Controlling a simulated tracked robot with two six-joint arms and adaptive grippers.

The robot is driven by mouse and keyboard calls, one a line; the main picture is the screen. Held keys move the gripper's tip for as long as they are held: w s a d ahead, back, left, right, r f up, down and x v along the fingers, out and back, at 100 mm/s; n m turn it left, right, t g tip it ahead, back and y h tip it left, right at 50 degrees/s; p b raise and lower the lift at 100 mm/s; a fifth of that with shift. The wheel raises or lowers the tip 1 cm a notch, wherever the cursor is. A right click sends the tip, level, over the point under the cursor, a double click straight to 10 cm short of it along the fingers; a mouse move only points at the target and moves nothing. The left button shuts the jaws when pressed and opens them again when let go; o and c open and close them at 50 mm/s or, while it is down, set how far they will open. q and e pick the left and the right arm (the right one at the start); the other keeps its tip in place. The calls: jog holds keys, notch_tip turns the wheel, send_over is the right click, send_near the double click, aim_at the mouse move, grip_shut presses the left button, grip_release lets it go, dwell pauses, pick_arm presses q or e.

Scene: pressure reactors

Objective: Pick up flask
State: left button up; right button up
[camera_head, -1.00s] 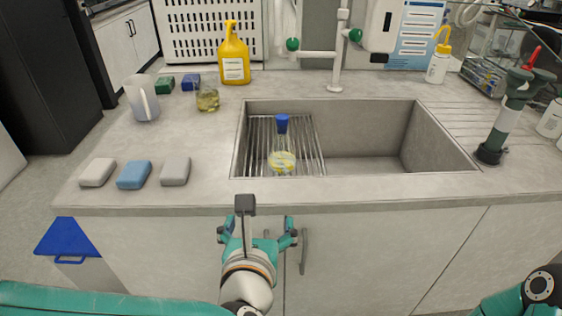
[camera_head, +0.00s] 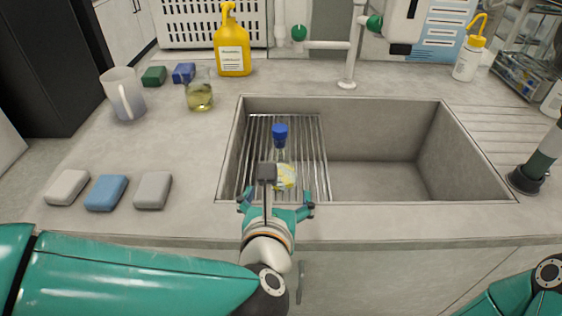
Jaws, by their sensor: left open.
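The flask (camera_head: 286,174) has a blue cap and a yellowish band, and stands on the wire rack (camera_head: 256,150) in the left part of the sink. My left gripper (camera_head: 276,197) is open at the sink's front edge, just in front of the flask. The gripper's upper part hides some of the flask's lower body. I cannot see any contact between them. My right gripper is out of view; only part of my right arm shows at the lower right.
The sink (camera_head: 385,150) has an empty right basin. Sponges (camera_head: 107,192) lie on the counter at left. A beaker with yellow liquid (camera_head: 199,96), a white jug (camera_head: 124,95) and a yellow bottle (camera_head: 232,48) stand behind. A white faucet (camera_head: 350,50) rises behind the sink.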

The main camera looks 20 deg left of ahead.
pick_arm(q)
jog(key=x, duration=0.5)
jog(key=b+x, duration=0.1)
jog(key=x, duration=0.4)
jog(key=shift+w+a+f, duration=0.1)
jog(key=shift+a+f, duration=0.05)
jog(key=shift+a, duration=0.1)
jog(key=shift+a+r+p+x, duration=0.1)
jog(key=shift+r+x, duration=0.05)
jog(key=shift+x, duration=0.75)
jog(key=shift+a+r+p+x, duration=0.1)
jog(key=shift+r+p+x, duration=0.1)
jog(key=shift+x, duration=0.7)
jog(key=shift+a+r+p+x, duration=0.1)
jog(key=shift+a+r+x, duration=0.05)
jog(key=shift+x, duration=0.8)
jog(key=shift+w, duration=0.1)
jog(key=c, duration=1.4)
jog(key=shift+r, duration=0.2)
notch_tip(320, 180, up, 19)
jog(key=p, duration=0.6)
notch_tip(320, 180, up, 6)
jog(key=p, duration=0.5)
send_over(279, 162)
jog(key=w, duration=0.2)
jog(key=shift+w+a+f, duration=0.15)
jog(key=shift+a, duration=0.1)
